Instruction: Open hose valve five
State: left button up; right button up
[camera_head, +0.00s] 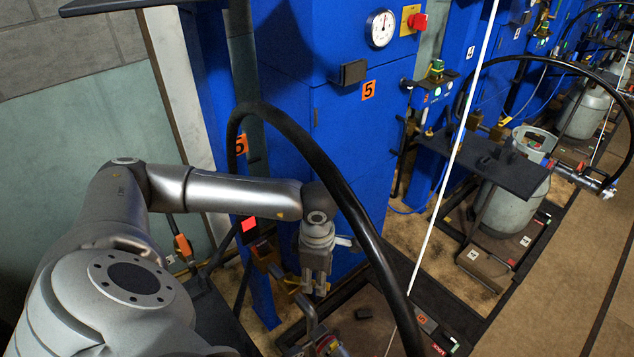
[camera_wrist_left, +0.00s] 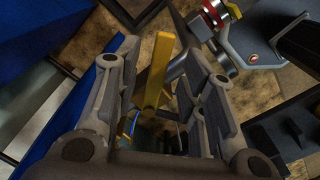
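Scale five is the blue cabinet (camera_head: 340,135) with an orange "5" label. A black hose (camera_head: 340,180) arches in front of it. My left gripper (camera_head: 316,290) points down low in front of the cabinet, beside the hose. In the left wrist view its two fingers (camera_wrist_left: 165,100) are spread apart. A yellow lever (camera_wrist_left: 157,70), which looks like the valve handle, shows between them. I see no finger clearly touching it. My right gripper is not in view.
A metal fitting with a red ring (camera_wrist_left: 215,12) and a grey plate (camera_wrist_left: 262,38) lie close to the fingers. A white pole (camera_head: 455,150) stands right of the hose. A gas cylinder (camera_head: 512,210) stands at the neighbouring scale. The floor at right is open.

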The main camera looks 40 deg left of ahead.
pick_arm(q)
notch_tip(320, 180, up, 11)
dwell(0.3)
jog(key=shift+f, duration=0.1)
